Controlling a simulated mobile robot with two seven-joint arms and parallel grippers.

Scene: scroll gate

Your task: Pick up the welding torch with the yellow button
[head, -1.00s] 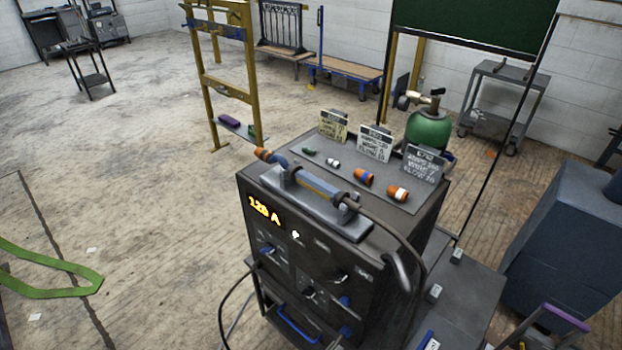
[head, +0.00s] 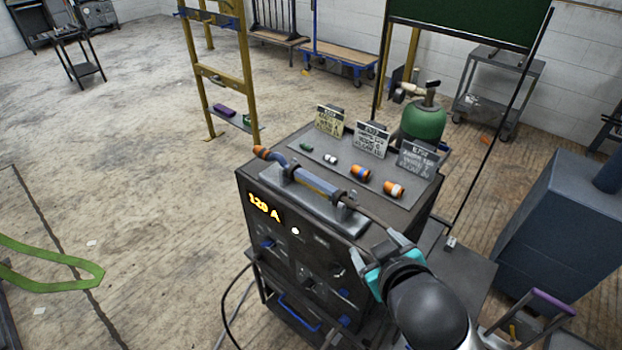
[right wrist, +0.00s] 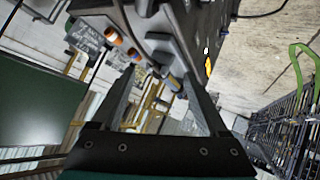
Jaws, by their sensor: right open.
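The welding torch (head: 315,181) lies on a grey rest (head: 336,214) along the front of the welding machine's top. It has a blue-grey handle, an orange tip at its left end and a dark cable at its right end. A small yellowish patch shows on the handle; I cannot make out a button clearly. My right gripper (head: 376,248) is open and empty, at the machine's front right edge, to the right of and nearer than the torch. In the right wrist view, part of the torch (right wrist: 173,83) shows beyond the open fingers (right wrist: 160,78). My left gripper is out of view.
The welding machine (head: 280,255) has a lit orange display. Orange nozzles (head: 394,189), smaller parts and printed cards (head: 371,140) stand on its top behind the torch. A green gas cylinder (head: 424,122) is behind. A blue-grey box (head: 555,225) stands at right.

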